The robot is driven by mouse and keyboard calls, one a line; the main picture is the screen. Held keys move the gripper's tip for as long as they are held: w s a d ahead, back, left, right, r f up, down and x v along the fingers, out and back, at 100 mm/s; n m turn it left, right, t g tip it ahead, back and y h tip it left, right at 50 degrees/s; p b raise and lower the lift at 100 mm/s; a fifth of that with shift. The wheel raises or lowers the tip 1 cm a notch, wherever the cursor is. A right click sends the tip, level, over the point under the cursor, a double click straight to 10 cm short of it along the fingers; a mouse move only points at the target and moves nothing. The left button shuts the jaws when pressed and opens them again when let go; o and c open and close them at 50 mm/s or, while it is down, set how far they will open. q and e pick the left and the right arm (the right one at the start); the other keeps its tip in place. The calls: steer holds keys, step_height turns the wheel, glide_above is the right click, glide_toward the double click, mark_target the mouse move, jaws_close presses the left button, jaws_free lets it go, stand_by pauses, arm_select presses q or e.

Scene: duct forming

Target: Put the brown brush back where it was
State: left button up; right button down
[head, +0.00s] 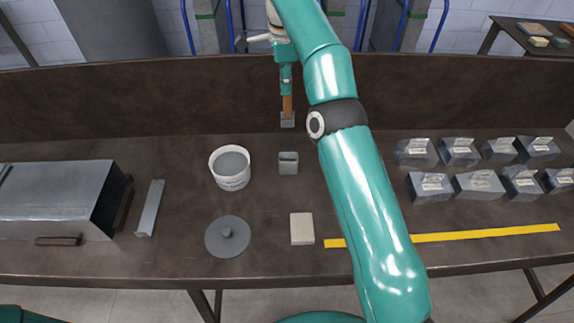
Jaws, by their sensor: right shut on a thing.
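The brown brush (287,105) hangs upright, brown handle up and grey end down, in front of the bench's back panel. My right gripper (286,86) is shut on the top of its handle and points down. The brush's lower end appears clear of the bench top, though the exact gap is hard to tell. A small grey block-shaped piece (288,163) with a darker top stands on the bench, nearer than the brush and apart from it. My left gripper is out of view.
A white tub (231,181) with grey contents stands left of the grey piece. A round grey lid (228,240), a beige block (302,229) and a yellow strip (485,234) lie nearer. A metal duct (55,190) and strip (150,208) are left; several metal boxes (479,184) stand right.

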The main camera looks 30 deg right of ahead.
steer(key=b, duration=0.5)
glide_above(288, 127)
steer(key=shift+m, duration=0.3)
step_height(288, 127, down, 6)
steer(key=shift+w+d, duration=0.1)
steer(key=shift+w, duration=0.05)
step_height(288, 127, down, 9)
steer(key=shift+r+b, duration=0.15)
steer(key=shift+b, duration=0.45)
step_height(288, 127, down, 5)
steer(key=shift+r, duration=0.2)
steer(key=c, duration=1.1)
jaws_free()
steer(key=shift+f, duration=0.1)
steer(key=shift+c, duration=0.2)
